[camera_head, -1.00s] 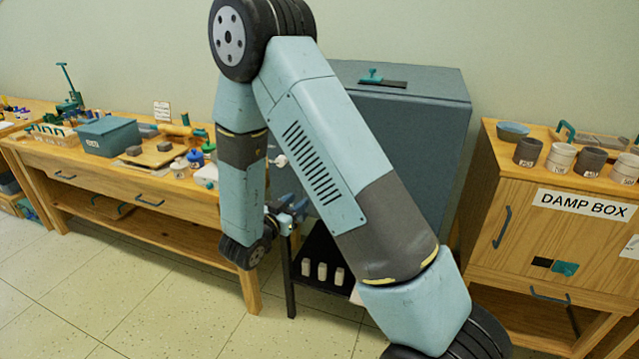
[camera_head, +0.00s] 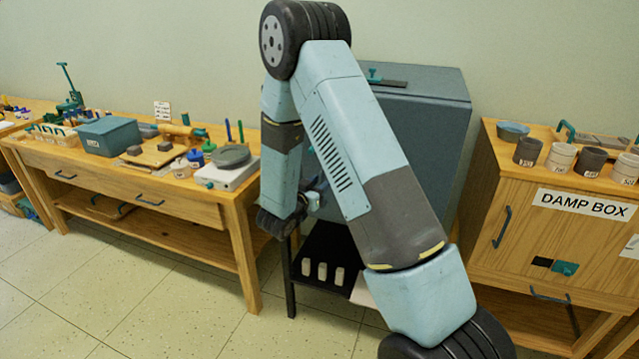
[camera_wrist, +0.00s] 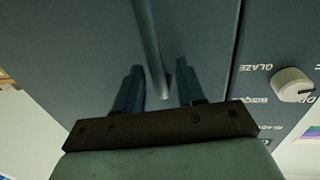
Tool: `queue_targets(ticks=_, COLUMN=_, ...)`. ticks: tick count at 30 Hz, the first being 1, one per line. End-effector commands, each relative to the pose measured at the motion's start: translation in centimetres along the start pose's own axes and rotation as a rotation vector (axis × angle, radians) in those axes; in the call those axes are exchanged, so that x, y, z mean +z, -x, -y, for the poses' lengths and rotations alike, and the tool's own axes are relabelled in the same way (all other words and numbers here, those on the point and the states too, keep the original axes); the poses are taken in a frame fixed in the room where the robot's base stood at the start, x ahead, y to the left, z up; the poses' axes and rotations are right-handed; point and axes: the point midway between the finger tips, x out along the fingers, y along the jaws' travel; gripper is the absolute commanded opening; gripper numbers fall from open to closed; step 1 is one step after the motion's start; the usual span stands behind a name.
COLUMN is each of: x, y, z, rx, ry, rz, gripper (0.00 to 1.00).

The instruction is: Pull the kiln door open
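The kiln (camera_head: 432,125) is a large grey-blue box on a black stand, partly hidden behind my arm in the head view. In the wrist view its flat door (camera_wrist: 70,60) fills most of the picture. A vertical bar handle (camera_wrist: 147,40) runs down from the top edge, its lower end between my fingers. My gripper (camera_wrist: 158,82) is open, with one finger on each side of the handle and gaps showing. Whether a finger touches it I cannot tell. In the head view my gripper (camera_head: 316,190) is small and partly covered by my arm. The door appears closed.
A kiln control knob (camera_wrist: 291,85) with lettering lies right of the door seam. A wooden workbench (camera_head: 235,205) with pottery tools stands left of the kiln. The damp box (camera_head: 520,225) stands right, with several pots on top. White blocks (camera_head: 322,271) sit on the stand's shelf.

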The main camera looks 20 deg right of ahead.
Motion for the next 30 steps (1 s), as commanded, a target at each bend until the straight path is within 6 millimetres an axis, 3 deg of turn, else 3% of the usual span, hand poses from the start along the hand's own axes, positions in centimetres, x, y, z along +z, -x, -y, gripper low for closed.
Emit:
queue_targets(ticks=5, x=-0.01, y=-1.1, z=0.02, rx=-0.001, ry=0.0, rz=-0.001, gripper=0.39)
queue_targets(ticks=14, x=-0.02, y=-1.26, z=0.01, rx=-0.001, ry=0.001, rz=-0.001, gripper=0.39)
queue_targets(ticks=26, x=-0.04, y=-1.21, z=0.07, rx=-0.002, ry=0.0, rz=-0.001, gripper=0.01)
queue_targets(ticks=30, x=-0.05, y=-1.18, z=0.12, rx=-0.003, ry=-0.001, rz=-0.001, gripper=0.0)
